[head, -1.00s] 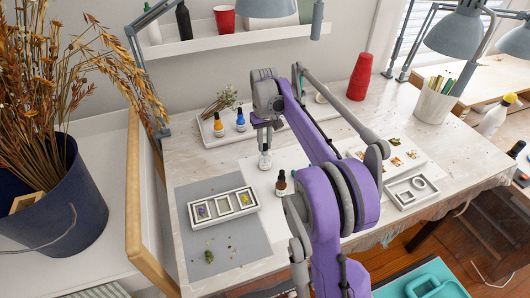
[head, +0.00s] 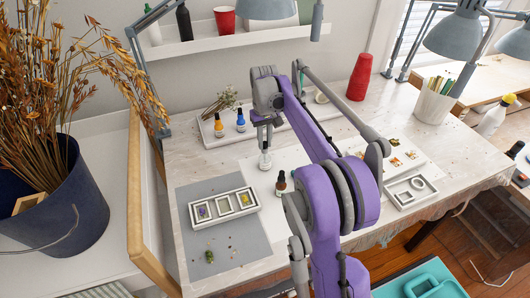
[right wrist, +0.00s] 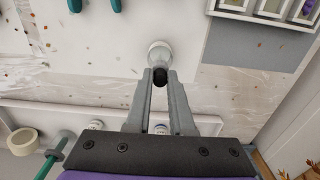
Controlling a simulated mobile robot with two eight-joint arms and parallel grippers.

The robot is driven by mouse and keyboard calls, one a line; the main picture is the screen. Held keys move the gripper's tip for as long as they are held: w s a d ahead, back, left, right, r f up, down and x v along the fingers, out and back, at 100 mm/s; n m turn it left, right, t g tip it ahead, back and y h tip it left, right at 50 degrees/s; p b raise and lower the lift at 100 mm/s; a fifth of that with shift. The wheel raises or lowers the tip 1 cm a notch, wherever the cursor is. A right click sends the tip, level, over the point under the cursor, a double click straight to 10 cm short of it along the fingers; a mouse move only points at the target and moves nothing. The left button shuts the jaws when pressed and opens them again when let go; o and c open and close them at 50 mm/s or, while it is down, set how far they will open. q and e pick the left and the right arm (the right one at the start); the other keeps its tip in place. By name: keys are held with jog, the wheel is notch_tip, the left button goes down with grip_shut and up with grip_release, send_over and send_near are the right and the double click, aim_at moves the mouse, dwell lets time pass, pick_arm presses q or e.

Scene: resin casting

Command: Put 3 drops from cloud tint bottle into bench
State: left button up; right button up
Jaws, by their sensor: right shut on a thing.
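The small clear-white bottle with a black cap, which looks like the cloud tint bottle (head: 265,161), is upright over the white sheet on the bench (head: 190,160). My right gripper (head: 264,143) is above it, shut on its cap. In the right wrist view, the gripper (right wrist: 160,82) has its fingertips on either side of the black cap, and the bottle's pale body (right wrist: 160,52) shows beyond. I cannot tell whether the bottle's base touches the sheet. My left gripper is not in view.
A white frame tray (head: 247,199) lies on a grey mat (head: 185,235). An amber bottle (head: 281,187) stands close to the held bottle. Orange (head: 218,126) and blue (head: 240,121) bottles stand in the back tray.

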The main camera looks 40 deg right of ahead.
notch_tip(320, 180, up, 8)
jog(key=p, duration=0.4)
jog(key=shift+r, duration=0.2)
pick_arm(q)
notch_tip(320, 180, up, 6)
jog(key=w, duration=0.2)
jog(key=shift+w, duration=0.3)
pick_arm(e)
jog(key=shift+f, duration=0.1)
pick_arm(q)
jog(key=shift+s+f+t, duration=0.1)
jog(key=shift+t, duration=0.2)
